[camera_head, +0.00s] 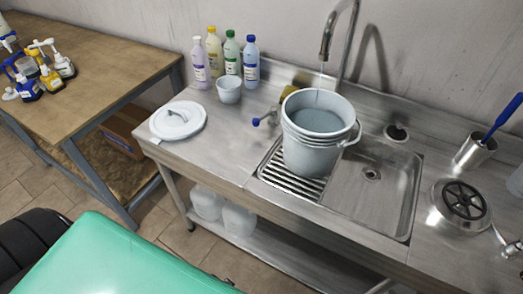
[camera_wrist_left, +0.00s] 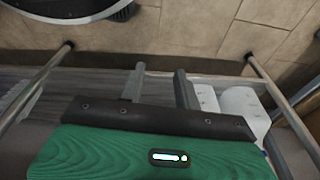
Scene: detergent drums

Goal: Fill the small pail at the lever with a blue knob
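A small white pail (camera_head: 229,91) stands upright on the steel counter in front of the bottles. A lever with a blue knob (camera_head: 257,122) sits on the counter to the left of the sink. A larger grey-white pail (camera_head: 312,155) stands on the slatted rack in the sink and holds water. The curved tap (camera_head: 328,42) ends above it, with what looks like a thin stream. My left gripper (camera_wrist_left: 159,84) shows only in the wrist view; its fingers are apart and empty, over the floor and lower shelf. My right gripper is not in view.
A white lid (camera_head: 178,121) lies at the counter's left end. Several bottles (camera_head: 232,55) stand by the wall. A metal cup (camera_head: 474,152) with a blue-handled tool stands right of the basin. White jugs (camera_head: 223,211) sit on the lower shelf. A wooden table (camera_head: 80,65) is at left.

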